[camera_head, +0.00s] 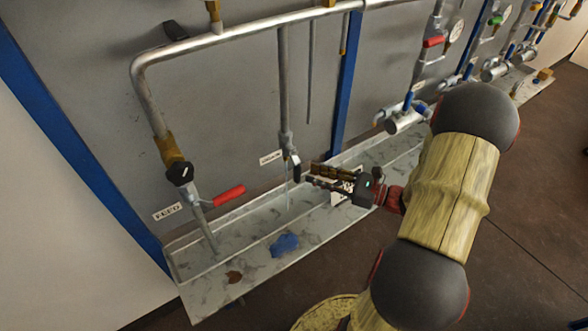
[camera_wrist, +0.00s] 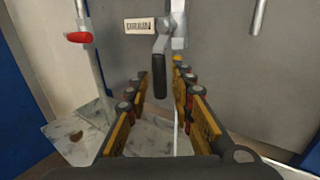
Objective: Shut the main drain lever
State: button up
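The drain lever is a black handle (camera_head: 296,168) on a valve at the foot of a vertical pipe, beside a small white label. In the wrist view the lever (camera_wrist: 159,78) hangs down, roughly vertical, below its label (camera_wrist: 139,26). A thin pale line, which looks like running liquid, drops below the valve into the tray. My gripper (camera_head: 312,177) is open, to the right of the lever in the head view. In the wrist view its fingers (camera_wrist: 161,90) stand on both sides of the lever; I cannot tell whether either touches it.
A marbled tray (camera_head: 222,271) runs along the wall under the pipes, with a blue cloth-like item (camera_head: 284,244) on it. A red lever (camera_head: 229,195) and a black knob (camera_head: 180,173) are on the feed pipe at left. A blue post (camera_head: 346,80) stands behind my gripper.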

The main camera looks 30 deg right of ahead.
aim_at(297, 170)
jog(key=b+x, duration=0.1)
jog(key=x, duration=0.5)
jog(key=shift+w+a+b, duration=0.1)
jog(key=shift+a+b, duration=0.1)
jog(key=shift+b, duration=0.15)
jog(key=shift+c, duration=0.8)
jog(key=c, duration=0.4)
grip_shut()
